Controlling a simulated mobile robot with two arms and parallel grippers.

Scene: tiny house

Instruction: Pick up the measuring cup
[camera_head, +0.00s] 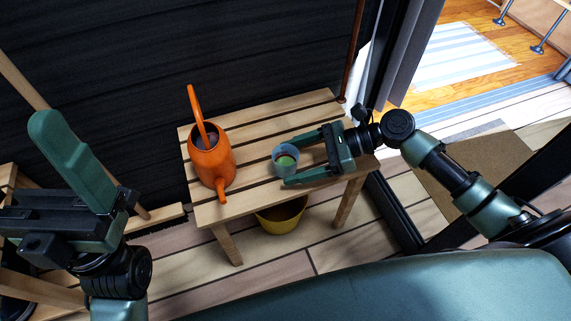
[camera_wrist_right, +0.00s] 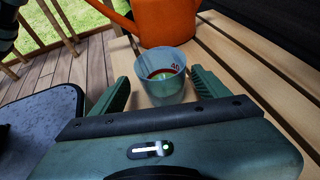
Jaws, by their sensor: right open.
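The measuring cup (camera_head: 286,160) is a small bluish translucent cup standing upright on the slatted wooden bench (camera_head: 262,119). Some green and red shows inside it. My right gripper (camera_head: 284,162) is open, with one finger on either side of the cup. In the right wrist view the cup (camera_wrist_right: 160,75) stands between the two open fingers (camera_wrist_right: 163,88); I cannot tell whether either finger touches it. My left gripper (camera_head: 75,165) is raised at the left, away from the bench; only one finger shows clearly.
An orange watering can (camera_head: 211,160) stands on the bench left of the cup, its spout toward the front. A yellow bucket (camera_head: 281,216) is on the plank floor under the bench. A dark wall (camera_head: 130,60) is behind. A doorway opens at the upper right.

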